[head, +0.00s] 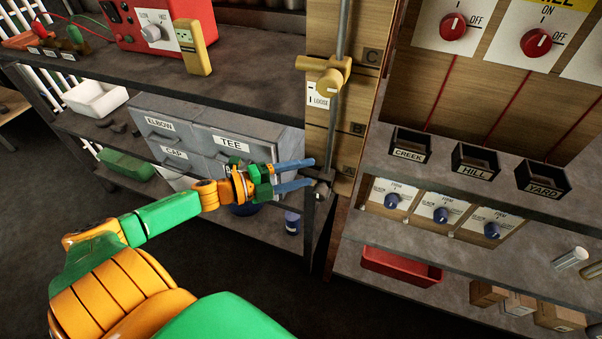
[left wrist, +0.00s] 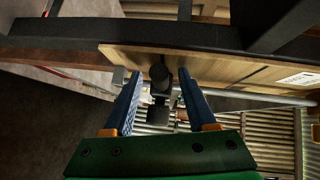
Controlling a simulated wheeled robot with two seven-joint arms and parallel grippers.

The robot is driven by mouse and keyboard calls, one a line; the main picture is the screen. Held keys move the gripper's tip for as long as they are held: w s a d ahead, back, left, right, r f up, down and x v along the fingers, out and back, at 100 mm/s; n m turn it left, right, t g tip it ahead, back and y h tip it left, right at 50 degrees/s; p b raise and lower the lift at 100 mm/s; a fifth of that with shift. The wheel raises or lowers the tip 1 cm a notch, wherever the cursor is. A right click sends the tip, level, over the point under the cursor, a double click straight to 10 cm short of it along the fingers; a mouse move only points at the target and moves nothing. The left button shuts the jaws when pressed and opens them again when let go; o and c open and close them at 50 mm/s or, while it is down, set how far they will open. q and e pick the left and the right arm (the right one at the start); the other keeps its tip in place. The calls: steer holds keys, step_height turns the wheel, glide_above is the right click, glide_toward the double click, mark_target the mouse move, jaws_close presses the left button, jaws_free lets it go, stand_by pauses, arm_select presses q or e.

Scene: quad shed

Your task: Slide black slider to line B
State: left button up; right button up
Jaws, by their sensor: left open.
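The black slider (head: 322,188) sits low on a vertical metal rod (head: 337,125) in front of a wooden board (head: 347,150). Line B (head: 357,129) is marked on the board above the slider, and line C (head: 371,55) is higher up. My left gripper (head: 311,172) is open, with its blue fingers reaching toward the slider. In the left wrist view the slider (left wrist: 160,88) shows between the two spread fingers (left wrist: 158,92), with a gap on each side. My right gripper is not in view.
A yellow clamp (head: 328,77) with a LOOSE label is on the rod above. Grey drawers (head: 215,130) lie behind my left gripper. To the right are a shelf with black bins (head: 475,160), blue knobs (head: 441,214) and a red tray (head: 400,267).

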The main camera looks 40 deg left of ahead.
arm_select(q)
jaws_close()
stand_by(1.4)
